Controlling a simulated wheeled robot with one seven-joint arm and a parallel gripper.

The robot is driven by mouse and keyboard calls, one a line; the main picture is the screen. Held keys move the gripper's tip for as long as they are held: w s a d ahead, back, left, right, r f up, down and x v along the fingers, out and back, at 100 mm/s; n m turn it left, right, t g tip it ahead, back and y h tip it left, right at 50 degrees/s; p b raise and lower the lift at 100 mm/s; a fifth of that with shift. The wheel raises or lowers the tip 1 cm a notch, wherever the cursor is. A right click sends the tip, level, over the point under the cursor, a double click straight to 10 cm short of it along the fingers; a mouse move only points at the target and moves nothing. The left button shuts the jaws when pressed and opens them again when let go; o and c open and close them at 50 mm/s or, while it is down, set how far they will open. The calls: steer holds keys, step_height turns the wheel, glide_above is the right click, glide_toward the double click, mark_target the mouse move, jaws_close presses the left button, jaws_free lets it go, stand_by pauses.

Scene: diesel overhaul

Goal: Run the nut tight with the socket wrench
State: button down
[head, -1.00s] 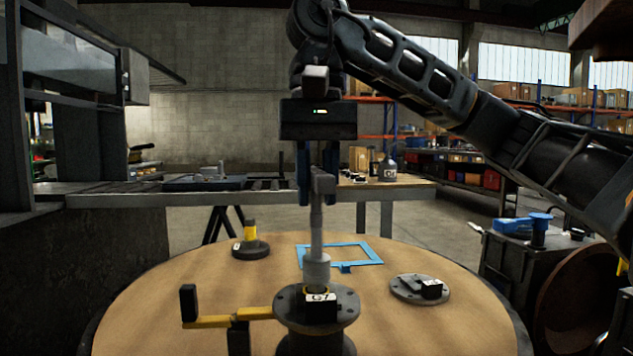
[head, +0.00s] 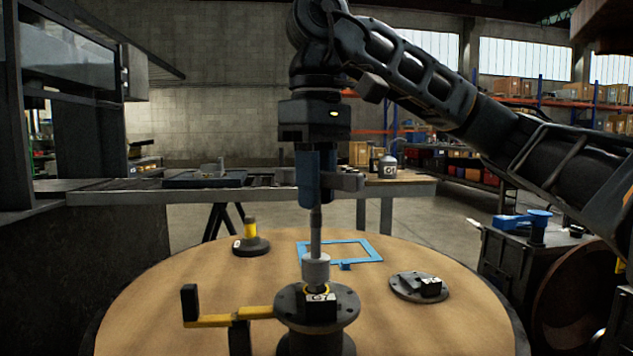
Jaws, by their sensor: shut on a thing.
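My gripper (head: 316,196) is shut on the grey crossbar handle (head: 345,182) of the socket wrench and points straight down. The wrench's shaft (head: 316,232) stands upright below it. The socket (head: 316,268) sits at the middle of a dark round flange (head: 335,303) labelled 07, with a yellow ring showing just under the socket. The nut is hidden under or inside the socket, and I cannot tell how far the socket is seated.
A yellow bar with a black grip (head: 228,320) sticks out left of the flange. On the round wooden table (head: 150,310) are a black-based yellow part (head: 251,240), a blue frame (head: 372,255) and a dark disc (head: 405,290). A workbench (head: 110,197) stands behind.

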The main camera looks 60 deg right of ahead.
steer(key=n, duration=0.6)
steer(key=shift+f, duration=0.15)
stand_by(0.4)
steer(key=shift+f+b, duration=0.5)
steer(key=shift+f, duration=0.15)
steer(key=m+b, duration=0.1)
steer(key=m, duration=0.5)
steer(key=m+b, duration=0.1)
steer(key=m, duration=0.5)
steer(key=shift+m, duration=0.3)
steer(key=m, duration=0.6)
steer(key=shift+m+b, duration=0.3)
steer(key=shift+b, duration=0.1)
steer(key=m, duration=0.5)
steer(key=shift+b, duration=0.3)
